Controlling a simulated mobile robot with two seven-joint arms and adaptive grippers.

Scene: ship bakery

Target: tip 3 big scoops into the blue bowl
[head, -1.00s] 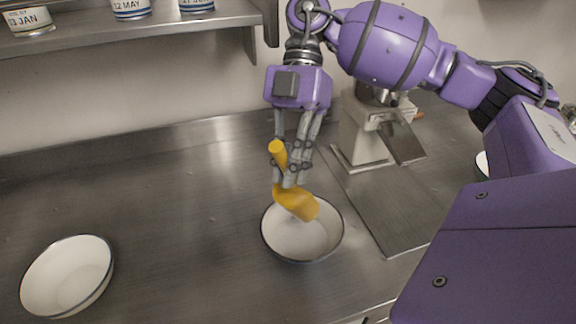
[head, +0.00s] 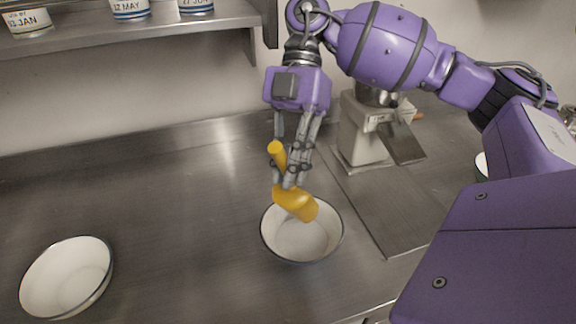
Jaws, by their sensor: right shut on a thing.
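My right gripper (head: 290,178) is shut on a yellow scoop (head: 297,203) and holds it over a white bowl with a dark blue-looking rim (head: 339,244). The scoop's handle points up and its head is tilted down toward the bowl's inside. The scoop head hides part of the bowl's back. The bowl's inside looks whitish; I cannot tell whether anything lies in it. Another white bowl with a dark rim (head: 66,278) stands at the lower left and looks empty. My left gripper is not in view.
A grey mill-like machine (head: 362,135) with a metal chute stands behind right, by a flat metal tray (head: 385,220). A bowl edge (head: 482,165) shows partly behind my right arm. Labelled tins (head: 130,9) sit on a shelf (head: 150,32). The steel counter between the bowls is clear.

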